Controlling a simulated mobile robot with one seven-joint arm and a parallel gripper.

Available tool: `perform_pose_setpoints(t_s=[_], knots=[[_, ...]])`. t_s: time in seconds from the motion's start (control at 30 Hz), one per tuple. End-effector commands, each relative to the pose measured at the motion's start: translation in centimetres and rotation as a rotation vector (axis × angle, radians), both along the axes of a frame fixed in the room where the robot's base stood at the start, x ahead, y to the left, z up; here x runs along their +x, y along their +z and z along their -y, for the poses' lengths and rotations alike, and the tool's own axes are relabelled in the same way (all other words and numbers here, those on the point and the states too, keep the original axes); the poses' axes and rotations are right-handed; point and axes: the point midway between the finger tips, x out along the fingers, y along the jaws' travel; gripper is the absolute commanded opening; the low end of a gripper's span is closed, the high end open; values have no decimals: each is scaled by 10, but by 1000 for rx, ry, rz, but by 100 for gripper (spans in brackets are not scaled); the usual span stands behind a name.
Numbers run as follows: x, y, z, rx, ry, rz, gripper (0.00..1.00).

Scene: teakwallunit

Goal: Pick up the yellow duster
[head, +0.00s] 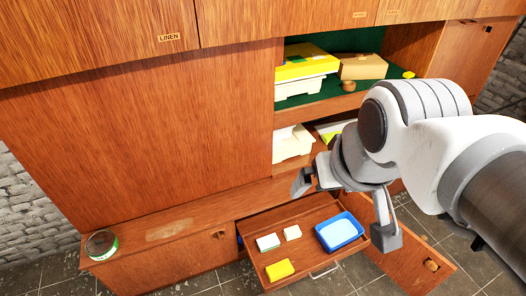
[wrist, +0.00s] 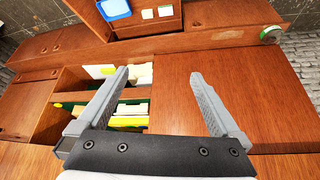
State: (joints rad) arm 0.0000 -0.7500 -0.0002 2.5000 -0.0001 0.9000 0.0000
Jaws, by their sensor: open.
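A yellow block (head: 279,270), the likely duster, lies in the near left part of the open wooden drawer (head: 318,262) in the head view. Beside it in the drawer are a white and green block (head: 267,242), a small white block (head: 292,232) and a blue tray (head: 340,232). My gripper (head: 343,215) is open and empty, above and to the right of the yellow block and apart from it. In the wrist view my gripper (wrist: 160,75) has its fingers spread wide with nothing between them. The yellow block does not show there.
Open shelves hold a yellow-topped white box (head: 306,72), a cardboard box (head: 362,67) and a small yellow item (head: 408,74). An open cabinet door (head: 410,262) stands right of the drawer. A green tin (head: 101,244) stands on the ledge at the left.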

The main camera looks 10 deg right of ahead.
Motion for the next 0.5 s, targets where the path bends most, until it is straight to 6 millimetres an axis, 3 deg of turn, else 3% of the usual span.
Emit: perform_pose_setpoints(t_s=[0.03, 0.13, 0.17, 0.33, 0.5], knots=[[0, 0, 0, 0, 0, 0, 100], [1, -1, 0, -4, 3, -2, 84], [2, -2, 1, -9, 6, -5, 82], [23, -21, 9, -95, 67, -49, 82], [61, -55, 24, -237, 202, -126, 82]])
